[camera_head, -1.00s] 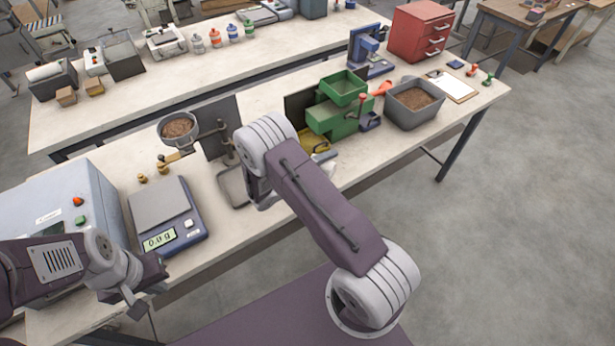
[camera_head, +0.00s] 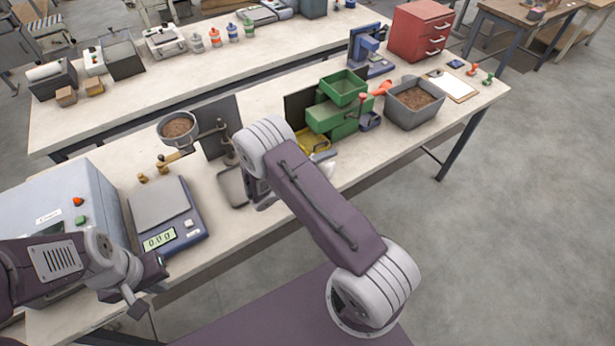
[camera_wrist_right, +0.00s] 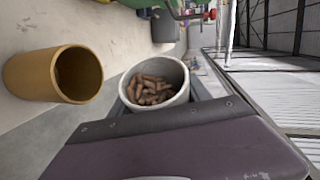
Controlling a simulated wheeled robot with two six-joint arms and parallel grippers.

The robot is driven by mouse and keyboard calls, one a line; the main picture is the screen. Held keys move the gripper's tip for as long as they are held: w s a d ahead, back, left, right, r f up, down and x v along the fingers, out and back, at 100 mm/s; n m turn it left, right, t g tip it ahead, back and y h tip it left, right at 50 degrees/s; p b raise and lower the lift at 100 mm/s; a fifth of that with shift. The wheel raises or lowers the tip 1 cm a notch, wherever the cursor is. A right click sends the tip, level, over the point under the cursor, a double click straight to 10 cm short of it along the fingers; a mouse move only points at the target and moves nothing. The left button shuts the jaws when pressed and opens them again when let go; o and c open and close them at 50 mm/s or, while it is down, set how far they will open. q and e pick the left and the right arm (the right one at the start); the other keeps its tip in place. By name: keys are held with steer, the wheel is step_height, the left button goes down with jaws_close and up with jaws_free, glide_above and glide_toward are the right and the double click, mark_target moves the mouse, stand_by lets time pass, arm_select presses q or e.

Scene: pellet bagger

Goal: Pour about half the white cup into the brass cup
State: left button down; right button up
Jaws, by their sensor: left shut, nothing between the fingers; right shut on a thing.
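The white cup (camera_wrist_right: 160,68) holds brown pellets and sits between the fingers of my right gripper (camera_wrist_right: 158,100), which is shut on it. In this sideways-turned right wrist view its open mouth faces the camera; its exact tilt is hard to judge. The brass cup (camera_wrist_right: 55,75) is beside it, to the left in the picture, apart from it, its mouth turned toward the right of the picture. Its contents are in shadow. In the head view my right arm hides most of the right gripper. My left gripper (camera_head: 147,284) is shut and empty, in front of the scale.
A scale (camera_head: 165,212) with a lit display stands near my left gripper. A green machine (camera_head: 335,117) and a grey bin (camera_head: 412,104) of brown material stand right of my right arm. A pan (camera_head: 178,130) of brown material stands behind the scale. The bench's right front is clear.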

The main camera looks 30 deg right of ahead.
steer(key=shift+w+a+f+n+h+b, duration=0.1)
steer(key=shift+w+f+n+h+b, duration=0.05)
steer(key=shift+f+n+h+b, duration=0.3)
stand_by(1.3)
steer(key=shift+w+a+r+n+g+h, duration=0.15)
steer(key=shift+r+n, duration=0.1)
steer(key=shift+n, duration=0.15)
steer(key=shift+w+r+n+g+h, duration=0.1)
steer(key=shift+r+n+g, duration=0.1)
steer(key=shift+n, duration=0.15)
stand_by(1.2)
steer(key=shift+w+a+r+n+h, duration=0.1)
steer(key=shift+r+n+h, duration=0.1)
steer(key=shift+n, duration=0.2)
steer(key=shift+w+a+r+n+h, duration=0.1)
steer(key=shift+n+h, duration=0.1)
steer(key=shift+n, duration=0.2)
stand_by(1.8)
